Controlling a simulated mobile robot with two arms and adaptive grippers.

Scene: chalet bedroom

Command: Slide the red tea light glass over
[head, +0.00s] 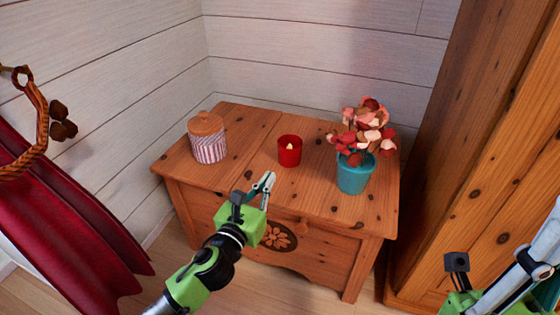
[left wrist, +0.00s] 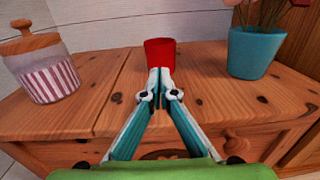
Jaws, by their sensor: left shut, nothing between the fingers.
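The red tea light glass (head: 290,151) stands upright on the wooden chest, near its middle, with a pale candle inside. It also shows in the left wrist view (left wrist: 160,53), straight ahead of the fingertips. My left gripper (head: 269,176) is shut and empty, at the front side of the glass and a little to its left in the head view. In the left wrist view its closed fingertips (left wrist: 160,73) overlap the lower part of the glass; I cannot tell whether they touch it. My right arm shows at the lower right of the head view, but its fingers cannot be made out.
The chest top (head: 240,180) holds a striped jar (head: 209,146) with a wooden lid at left and a teal flower pot (head: 354,176) at right. Bare wood lies between them and the glass. A wooden wardrobe (head: 460,130) stands at right, a red curtain (head: 60,220) at left.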

